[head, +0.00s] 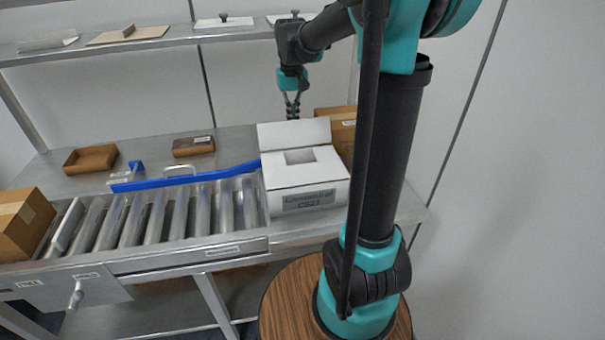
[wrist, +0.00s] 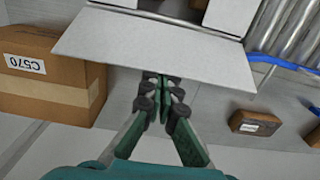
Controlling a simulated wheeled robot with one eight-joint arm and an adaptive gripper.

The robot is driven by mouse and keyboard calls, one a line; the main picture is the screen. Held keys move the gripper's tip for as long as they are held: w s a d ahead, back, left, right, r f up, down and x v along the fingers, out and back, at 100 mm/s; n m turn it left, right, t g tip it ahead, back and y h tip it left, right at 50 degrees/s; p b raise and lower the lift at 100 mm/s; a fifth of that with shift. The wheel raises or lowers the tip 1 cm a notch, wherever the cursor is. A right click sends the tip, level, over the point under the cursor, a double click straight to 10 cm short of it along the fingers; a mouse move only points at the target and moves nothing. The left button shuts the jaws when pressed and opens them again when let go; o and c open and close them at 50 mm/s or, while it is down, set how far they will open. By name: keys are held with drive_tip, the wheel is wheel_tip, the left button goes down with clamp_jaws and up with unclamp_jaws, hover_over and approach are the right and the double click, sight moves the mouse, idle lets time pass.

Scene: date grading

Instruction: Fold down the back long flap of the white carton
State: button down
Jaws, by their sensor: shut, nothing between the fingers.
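The white carton (head: 308,194) stands on the steel bench at the right end of the roller conveyor, with printing on its front face. Its back long flap (head: 294,133) stands up and leans outward at the rear; the same flap (wrist: 160,47) spans the top of the wrist view. Other flaps lie inward over the top, with a rectangular gap (head: 299,156) between them. My gripper (head: 292,108) is shut and empty, pointing down just behind the back flap. In the wrist view its fingertips (wrist: 162,78) are close to the flap's edge; whether they touch it I cannot tell.
A brown carton (wrist: 45,75) labelled C570 stands close behind the white one. A blue guide rail (head: 190,178) runs to the carton's left side. Small brown trays (head: 193,146) lie on the bench. A shelf (head: 150,40) runs along the wall behind.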

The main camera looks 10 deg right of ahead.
drive_tip(key=shift+s+r, duration=0.15)
drive_tip(key=shift+s, duration=1.75)
drive_tip(key=shift+s+r, duration=0.1)
drive_tip(key=shift+s, duration=3.15)
wheel_tip(320, 180, down, 5)
drive_tip(key=shift+r, duration=0.1)
wheel_tip(320, 180, up, 11)
